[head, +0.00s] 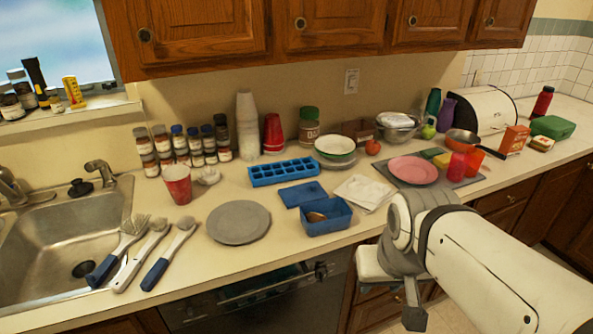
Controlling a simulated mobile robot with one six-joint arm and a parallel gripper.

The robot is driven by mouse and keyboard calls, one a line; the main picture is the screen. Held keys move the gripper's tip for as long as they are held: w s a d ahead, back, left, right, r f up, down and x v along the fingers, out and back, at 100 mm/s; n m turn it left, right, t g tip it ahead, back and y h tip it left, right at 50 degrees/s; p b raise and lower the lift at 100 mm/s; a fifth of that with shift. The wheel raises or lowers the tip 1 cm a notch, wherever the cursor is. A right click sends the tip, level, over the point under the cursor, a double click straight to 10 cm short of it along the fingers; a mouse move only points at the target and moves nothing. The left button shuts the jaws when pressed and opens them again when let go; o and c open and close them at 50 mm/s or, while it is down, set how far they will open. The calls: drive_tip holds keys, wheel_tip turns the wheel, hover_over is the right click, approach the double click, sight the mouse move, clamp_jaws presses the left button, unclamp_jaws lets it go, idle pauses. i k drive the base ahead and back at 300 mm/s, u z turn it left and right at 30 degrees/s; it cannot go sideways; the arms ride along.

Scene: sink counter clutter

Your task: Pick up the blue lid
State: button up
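The blue lid (302,194) lies flat on the counter in the middle of the head view. It is a dark blue rectangle just behind the open blue container (337,222), which holds a brown item (316,217). The blue ice cube tray (283,172) is behind the lid. My arm comes in from the lower right. My gripper (414,312) hangs low in front of the counter edge, to the right of and nearer than the lid, apart from it. Its fingers are mostly hidden, so I cannot tell if they are open.
A grey plate (238,222) lies left of the lid, and white napkins (364,192) lie to its right. Brushes (168,256) lie beside the sink (60,245). A red cup (177,184) and spice jars stand at the back left. A pink plate (413,170) is further right.

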sight(292, 196)
drive_tip(key=i, duration=0.9)
drive_tip(key=z, duration=0.05)
